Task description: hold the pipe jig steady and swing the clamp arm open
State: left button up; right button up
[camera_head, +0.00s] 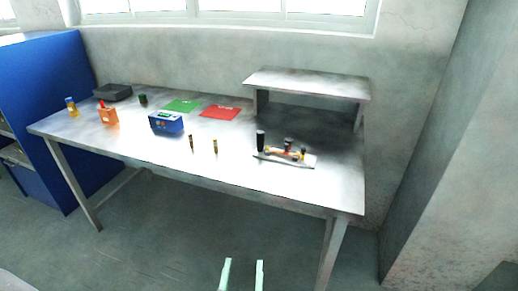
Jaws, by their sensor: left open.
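The pipe jig (310,163) lies on the right part of the metal table. It has a light flat base with dark upright knobs and a small orange and yellow part on top. I cannot make out the clamp arm's position at this size. My left gripper (243,266) shows at the bottom edge as two pale fingers, apart with nothing between them. It is in front of the table, well short of the jig and not touching it. My right gripper is not in view.
A raised shelf (308,82) stands behind the jig. A blue box (166,123), an orange item (108,116), green (183,106) and red (221,112) sheets occupy the left half.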

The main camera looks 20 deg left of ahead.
aim_at(287, 148)
jog(key=i+j, duration=0.15)
jog(key=i, duration=0.3)
jog(key=i+j, duration=0.2)
jog(key=i, duration=0.25)
jog(key=i+j, duration=0.15)
jog(key=i, duration=0.35)
